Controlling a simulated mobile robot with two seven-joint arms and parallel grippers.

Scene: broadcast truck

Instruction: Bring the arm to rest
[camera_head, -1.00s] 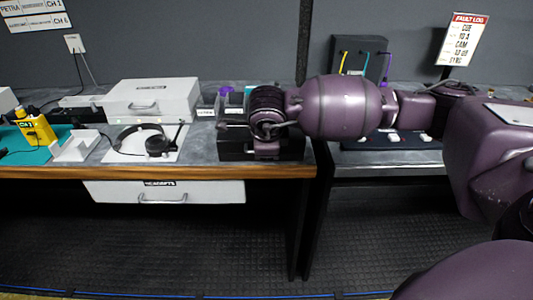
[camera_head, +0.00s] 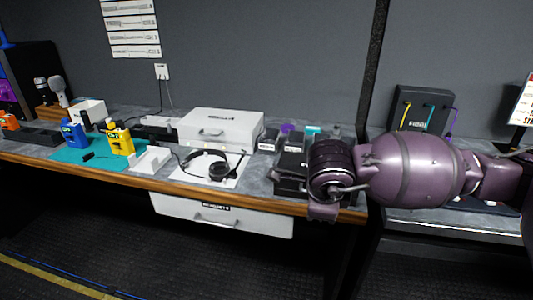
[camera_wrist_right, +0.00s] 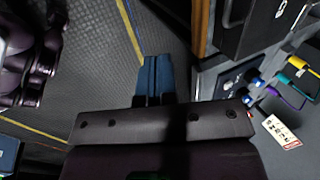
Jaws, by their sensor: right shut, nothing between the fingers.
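My right arm (camera_head: 415,168) comes in from the right in the head view. Its dark ribbed wrist part (camera_head: 330,168) stands in front of the right end of the wooden-edged bench (camera_head: 255,205), overlapping a black box there. The fingers cannot be made out in the head view. In the right wrist view my right gripper (camera_wrist_right: 155,75) shows as two blue-grey fingers side by side, shut and empty, with the dark floor behind them. My left gripper is in neither view.
On the bench are a headset (camera_head: 210,165), a white case (camera_head: 220,127), a yellow bottle-shaped item (camera_head: 120,140) and a blue one (camera_head: 73,133). A white drawer (camera_head: 222,214) hangs below. A black cable box (camera_head: 422,110) stands at right. The floor (camera_head: 170,262) in front is clear.

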